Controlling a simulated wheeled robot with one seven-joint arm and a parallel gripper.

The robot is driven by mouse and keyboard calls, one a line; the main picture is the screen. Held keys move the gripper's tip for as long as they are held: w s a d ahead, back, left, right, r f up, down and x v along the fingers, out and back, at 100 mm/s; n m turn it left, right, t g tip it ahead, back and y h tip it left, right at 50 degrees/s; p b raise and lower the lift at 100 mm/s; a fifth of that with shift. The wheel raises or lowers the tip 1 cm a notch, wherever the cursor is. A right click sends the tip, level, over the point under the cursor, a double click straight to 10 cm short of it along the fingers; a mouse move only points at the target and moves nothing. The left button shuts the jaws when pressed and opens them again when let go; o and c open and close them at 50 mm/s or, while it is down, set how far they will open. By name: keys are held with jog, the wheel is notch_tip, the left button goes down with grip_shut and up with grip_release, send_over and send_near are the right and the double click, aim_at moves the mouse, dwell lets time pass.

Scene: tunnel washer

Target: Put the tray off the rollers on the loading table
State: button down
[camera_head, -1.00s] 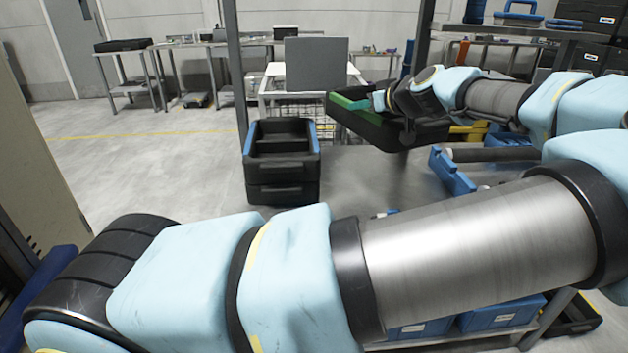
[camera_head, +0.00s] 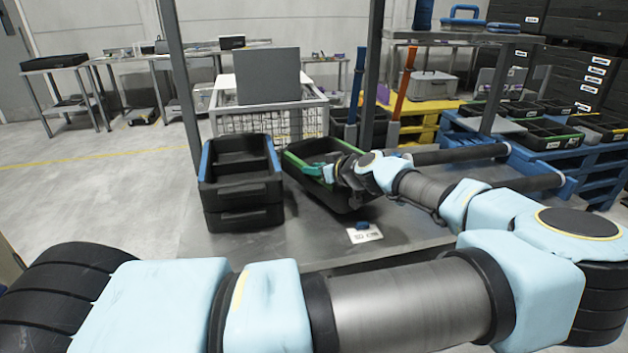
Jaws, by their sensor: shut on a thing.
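The black tray with a green rim (camera_head: 300,177) is over the grey metal loading table (camera_head: 300,240), just right of the stacked black crates. It looks tilted, its right end lower. My gripper (camera_head: 328,173), teal at the fingers, is shut on the tray's green rim on its near right side. My wrist hides part of the tray. I cannot tell whether the tray touches the table. The two dark rollers (camera_head: 455,155) lie to the right in blue holders and carry no tray.
Stacked black crates with blue edges (camera_head: 240,190) stand close left of the tray. A white card with a blue piece (camera_head: 364,233) lies on the table in front. A dark post (camera_head: 373,70) rises behind. The table's front middle is mostly clear.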

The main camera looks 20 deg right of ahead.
aim_at(337, 186)
jog(key=shift+f+p, duration=0.45)
jog(key=shift+f, duration=1.75)
jog(key=c, duration=0.7)
grip_release()
jog(key=shift+s, duration=0.15)
jog(key=b+v, duration=0.3)
jog(key=v, duration=0.8)
jog(key=shift+s+r, duration=0.25)
jog(key=shift+s, duration=0.05)
jog(key=shift+d, duration=0.1)
